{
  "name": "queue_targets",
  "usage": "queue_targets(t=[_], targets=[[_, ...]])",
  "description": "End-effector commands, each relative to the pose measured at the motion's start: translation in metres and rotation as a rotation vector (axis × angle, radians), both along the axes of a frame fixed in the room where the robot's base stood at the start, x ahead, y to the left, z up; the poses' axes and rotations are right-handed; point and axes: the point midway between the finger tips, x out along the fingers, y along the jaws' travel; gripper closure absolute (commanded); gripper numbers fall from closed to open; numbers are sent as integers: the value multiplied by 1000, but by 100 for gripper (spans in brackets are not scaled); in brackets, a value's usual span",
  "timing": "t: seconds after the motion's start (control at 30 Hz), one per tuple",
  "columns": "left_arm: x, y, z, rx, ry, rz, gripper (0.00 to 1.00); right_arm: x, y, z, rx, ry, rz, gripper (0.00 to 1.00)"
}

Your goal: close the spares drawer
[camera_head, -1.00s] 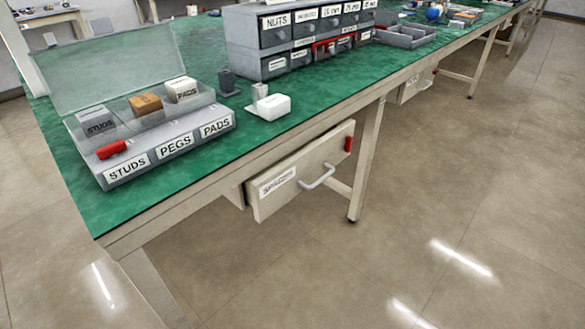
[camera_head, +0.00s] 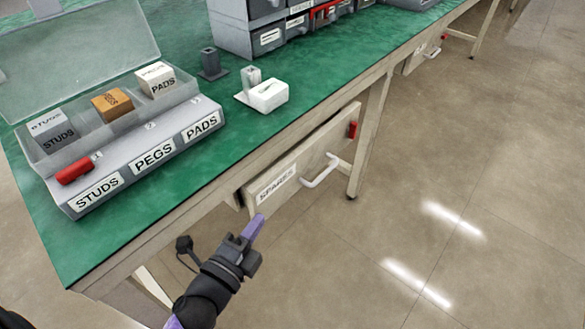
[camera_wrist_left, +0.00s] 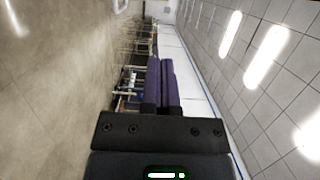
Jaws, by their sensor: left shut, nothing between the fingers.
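The spares drawer (camera_head: 300,165) hangs under the green-topped bench. It has a cream front, a label reading SPARES, a white handle (camera_head: 321,171) and a red tab at its right end. Its front stands out from the bench frame, so it looks partly open. My left gripper (camera_head: 254,228) is just below and in front of the drawer's left end, near the label. Its purple fingers are shut with nothing in them; they also show together in the left wrist view (camera_wrist_left: 161,82). Whether the fingertips touch the drawer front I cannot tell. My right gripper is not in view.
A bench leg (camera_head: 370,130) stands right of the drawer. On the bench top (camera_head: 200,160) are a clear-lidded box labelled STUDS, PEGS, PADS, a white block (camera_head: 268,96) and grey small-parts drawers (camera_head: 235,28). The floor (camera_head: 430,200) in front is clear.

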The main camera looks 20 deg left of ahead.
Motion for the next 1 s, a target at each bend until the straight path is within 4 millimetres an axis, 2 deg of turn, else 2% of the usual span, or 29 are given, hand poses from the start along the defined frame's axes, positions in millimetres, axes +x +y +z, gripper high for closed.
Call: queue_targets(t=[0.4, 0.6, 0.8, 1.0], targets=[[92, -9, -2, 1, 1, -1, 100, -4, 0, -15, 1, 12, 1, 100], [128, -13, -3, -1, 2, 0, 100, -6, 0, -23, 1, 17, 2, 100], [144, -15, -1, -2, 2, 0, 100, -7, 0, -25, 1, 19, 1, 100], [145, -15, 0, -2, 2, 0, 100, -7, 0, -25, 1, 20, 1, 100]])
